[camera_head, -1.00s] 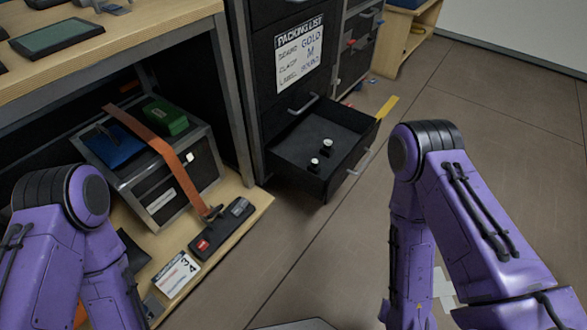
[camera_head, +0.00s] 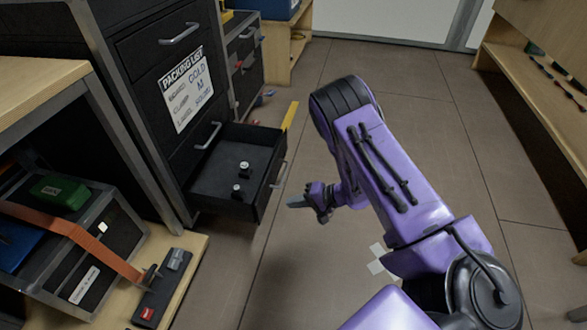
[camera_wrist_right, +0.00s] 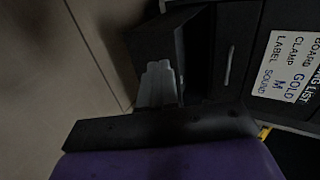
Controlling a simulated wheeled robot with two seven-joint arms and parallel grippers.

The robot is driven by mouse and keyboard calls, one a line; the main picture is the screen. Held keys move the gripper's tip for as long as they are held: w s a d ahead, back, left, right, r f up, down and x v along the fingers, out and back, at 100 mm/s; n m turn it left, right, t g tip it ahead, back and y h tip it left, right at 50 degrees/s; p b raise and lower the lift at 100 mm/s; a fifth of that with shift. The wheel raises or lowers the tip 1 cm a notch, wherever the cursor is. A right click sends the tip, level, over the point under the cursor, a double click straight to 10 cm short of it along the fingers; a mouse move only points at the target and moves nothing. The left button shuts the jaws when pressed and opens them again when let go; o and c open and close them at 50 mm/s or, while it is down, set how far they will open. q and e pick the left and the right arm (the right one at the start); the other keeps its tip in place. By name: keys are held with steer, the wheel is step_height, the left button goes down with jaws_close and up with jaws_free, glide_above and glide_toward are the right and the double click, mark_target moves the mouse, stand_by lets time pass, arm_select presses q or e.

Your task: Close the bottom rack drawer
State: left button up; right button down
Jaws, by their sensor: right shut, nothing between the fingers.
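The bottom rack drawer (camera_head: 238,172) is pulled out of the black rack (camera_head: 150,110) at floor level. Two small dark objects with white tops (camera_head: 241,180) stand inside it. Its silver handle (camera_head: 281,174) is on the outer front. My right gripper (camera_head: 291,203) is shut and empty, just right of the drawer front, and looks apart from it. In the right wrist view the shut fingers (camera_wrist_right: 158,72) overlap the dark drawer (camera_wrist_right: 160,42); I cannot tell whether they touch it. My left gripper is not in view.
A wooden bench with a lower shelf (camera_head: 190,250) stands at the left, holding a strapped case (camera_head: 100,255). A packing list (camera_head: 186,92) is on the rack. A yellow strip (camera_head: 290,115) is behind the drawer.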

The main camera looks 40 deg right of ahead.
mark_target(257, 204)
steer(key=b+x, duration=0.1)
steer(key=x, duration=0.2)
steer(key=b+x, duration=0.1)
steer(key=x, duration=0.2)
steer(key=r+b+x, duration=0.1)
steer(key=b+x, duration=0.1)
steer(key=x, duration=0.1)
steer(key=shift+w+a, duration=0.35)
steer(key=shift+w+a+r, duration=0.1)
steer(key=shift+w+a, duration=0.1)
steer(key=shift+w, duration=0.05)
